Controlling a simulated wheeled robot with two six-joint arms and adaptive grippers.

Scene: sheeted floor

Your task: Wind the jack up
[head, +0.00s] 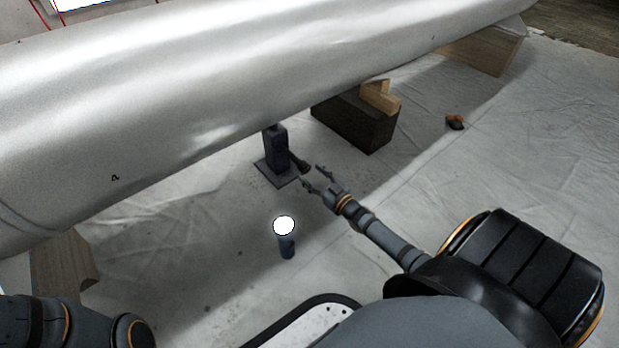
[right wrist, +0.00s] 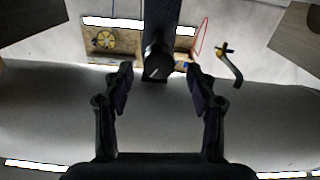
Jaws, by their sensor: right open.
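The jack (head: 276,150) is a dark post on a square base plate, standing on the sheet under a large silver cylinder (head: 220,90). A short dark handle (head: 300,163) sticks out from its right side. My right gripper (head: 316,179) is open, its fingertips close to the handle's end. In the right wrist view the open right gripper (right wrist: 159,80) has the dark round handle end (right wrist: 157,62) just ahead, between and slightly beyond the fingertips. The jack post (right wrist: 160,18) is behind it. I cannot tell whether they touch. Only part of my left arm shows; its gripper is out of view.
A dark block (head: 352,122) with pale wood pieces (head: 380,96) stands right of the jack. Wooden supports (head: 488,50) (head: 62,264) hold the cylinder's ends. A white-topped lamp (head: 285,242) stands in front. A small orange-and-black item (head: 455,122) lies right.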

